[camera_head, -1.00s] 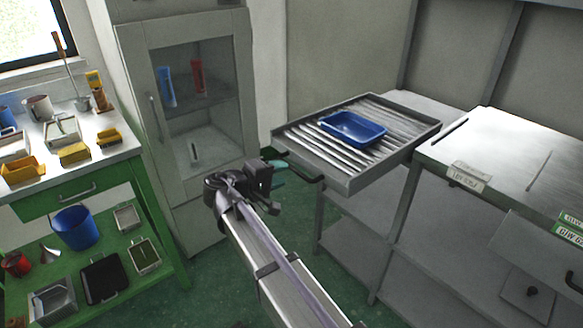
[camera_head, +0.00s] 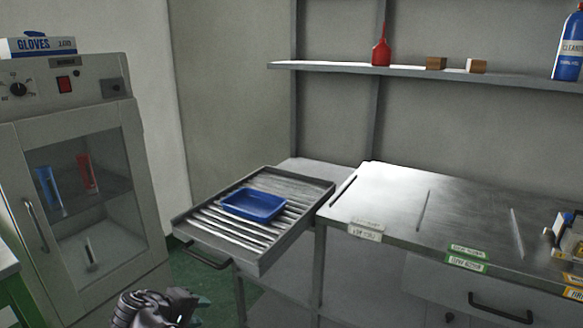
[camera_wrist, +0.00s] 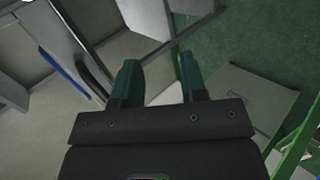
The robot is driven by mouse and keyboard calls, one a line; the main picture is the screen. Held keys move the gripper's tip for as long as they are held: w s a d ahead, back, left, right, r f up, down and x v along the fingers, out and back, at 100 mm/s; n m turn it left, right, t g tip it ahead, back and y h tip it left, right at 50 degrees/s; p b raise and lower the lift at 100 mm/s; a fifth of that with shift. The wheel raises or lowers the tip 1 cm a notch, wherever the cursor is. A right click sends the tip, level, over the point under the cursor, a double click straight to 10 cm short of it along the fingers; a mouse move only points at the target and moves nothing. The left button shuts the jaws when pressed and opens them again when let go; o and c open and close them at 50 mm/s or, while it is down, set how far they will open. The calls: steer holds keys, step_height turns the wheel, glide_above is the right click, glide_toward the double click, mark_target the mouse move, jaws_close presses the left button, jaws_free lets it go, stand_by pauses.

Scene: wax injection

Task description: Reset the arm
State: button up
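My gripper (camera_wrist: 159,76) shows in the wrist view with its two dark green fingers apart and nothing between them. In the head view, the dark end of my arm (camera_head: 155,308) is at the bottom edge, in front of the cabinet and left of the tray, and most of the arm is out of frame. A touch of teal finger shows there. The gripper appears apart from the furniture.
A grey slatted tray (camera_head: 292,239) juts out and bears a blue bin (camera_head: 254,205). Left stands a glass-door cabinet (camera_head: 130,205) with a gloves box (camera_head: 38,46) on top. A metal worktable (camera_head: 440,205) is right. A wall shelf (camera_head: 340,68) holds bottles and blocks. Green floor lies below.

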steer(key=s+d+f+m+g+y, duration=0.1)
steer(key=d+f+m+g+y, duration=0.2)
steer(key=d, duration=1.1)
steer(key=s+d+f+m+g, duration=0.1)
steer(key=d+m+g, duration=0.3)
steer(key=d, duration=1.1)
steer(key=s+d+f+m+g+y, duration=0.15)
steer(key=d+m, duration=0.35)
steer(key=d, duration=0.9)
step_height(320, 180, up, 19)
steer(key=p, duration=1.9)
steer(key=shift+f+n+y, duration=0.15)
steer(key=shift+n+y, duration=0.15)
steer(key=shift+y, duration=0.05)
